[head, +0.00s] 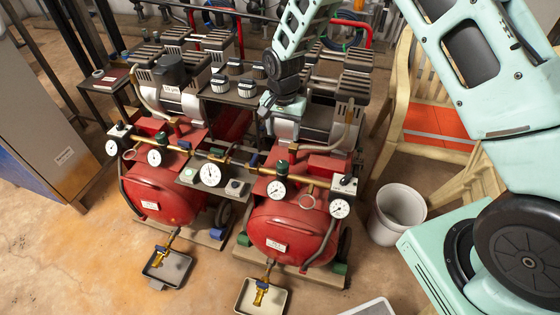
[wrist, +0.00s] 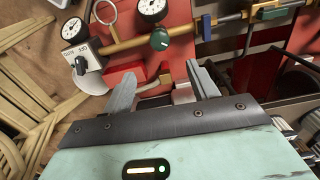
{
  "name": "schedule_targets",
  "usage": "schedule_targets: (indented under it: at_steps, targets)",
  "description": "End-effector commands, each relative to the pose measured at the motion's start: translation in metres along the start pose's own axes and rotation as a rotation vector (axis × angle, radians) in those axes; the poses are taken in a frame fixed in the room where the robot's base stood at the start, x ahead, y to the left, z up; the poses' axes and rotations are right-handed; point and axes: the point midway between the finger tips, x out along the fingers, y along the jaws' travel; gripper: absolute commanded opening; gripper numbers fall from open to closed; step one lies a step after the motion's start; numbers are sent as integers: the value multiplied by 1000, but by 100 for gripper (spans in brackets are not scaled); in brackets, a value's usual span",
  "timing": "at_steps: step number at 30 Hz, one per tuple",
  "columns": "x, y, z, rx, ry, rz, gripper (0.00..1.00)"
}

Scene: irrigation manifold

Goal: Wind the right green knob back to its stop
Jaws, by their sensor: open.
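The right green knob (head: 281,168) stands on the brass pipe above the right red tank, beside several white dial gauges. In the wrist view the same dark green knob (wrist: 159,40), with a pale mark on it, sits on the brass pipe beyond my fingertips. My gripper (wrist: 163,82) is open, its two grey fingers apart, with no knob between them. In the head view my gripper (head: 283,107) is over the right compressor, behind the knob, and its fingers are hard to make out. A similar dark knob (head: 162,138) stands on the left unit.
Gauges (wrist: 152,8) and a black selector switch (wrist: 82,57) flank the knob. A red block (wrist: 117,75) lies close to my left finger. A blue-handled fitting (wrist: 206,27) is on the pipe. A grey bucket (head: 397,212) and a wooden chair (head: 430,120) stand at the right.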

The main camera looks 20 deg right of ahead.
Motion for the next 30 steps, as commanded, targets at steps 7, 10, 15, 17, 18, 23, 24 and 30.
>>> schedule_targets:
  at_steps: [7,10,15,17,18,23,24,30]
  targets:
    - [54,0,1,-1,-3,2,59]
    - [75,0,1,-1,-2,2,59]
    - [108,0,1,-2,-2,1,59]
    - [117,0,1,-2,-2,1,59]
    - [123,0,1,-1,-2,0,59]
    - [138,0,1,-1,-1,0,59]
    - [139,0,1,-1,-1,-1,59]
    - [142,-1,0,-2,0,-1,59]
